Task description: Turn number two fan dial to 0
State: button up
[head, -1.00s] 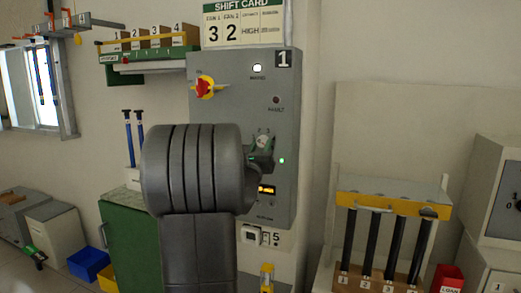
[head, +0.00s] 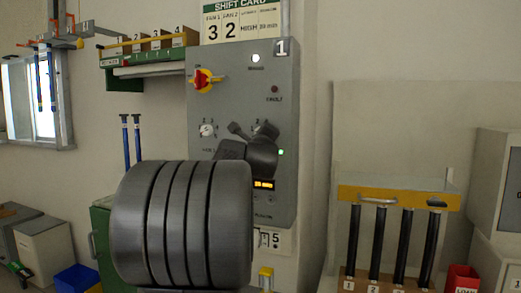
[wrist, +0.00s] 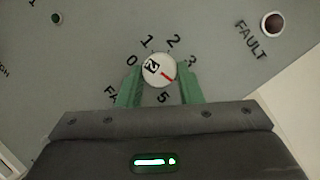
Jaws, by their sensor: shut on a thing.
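The number two fan dial (wrist: 159,70) is a round white-faced knob with a black-and-white 2 and a slanting red line. The numbers 0, 1, 2 and 3 are printed around its upper side in the wrist view. The red line slants toward the lower right there, away from the 0. My gripper (wrist: 157,88) is shut on the dial, one green finger on each side. In the head view my gripper (head: 255,132) covers the dial on the grey panel (head: 230,105). The white fan 1 dial (head: 207,130) shows left of it.
A red and yellow switch (head: 202,80) sits on the panel's upper left. A dark red fault lamp (head: 275,89) is above the dial, and it also shows in the wrist view (wrist: 273,23).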

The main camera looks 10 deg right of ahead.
jog(key=n+g+h+p, duration=0.2)
jog(key=n+g, duration=0.1)
jog(key=n, duration=0.4)
jog(key=a+n+g+h+p, duration=0.1)
jog(key=n+g+h+p, duration=0.1)
jog(key=n, duration=0.6)
jog(key=w+r+n+g+h+p, duration=0.1)
jog(key=n+g, duration=0.3)
jog(key=n, duration=0.4)
jog(key=shift+a+g+h+p, duration=0.2)
jog(key=shift+g+h+p, duration=0.2)
jog(key=shift+h+p, duration=0.15)
jog(key=shift+a+f+n+h+b, duration=0.15)
jog(key=shift+n+h+b, duration=0.85)
jog(key=shift+n, duration=1)
jog(key=shift+f+n+h+b, duration=0.1)
jog(key=shift+n+h+b, duration=0.85)
jog(key=shift+n, duration=1.05)
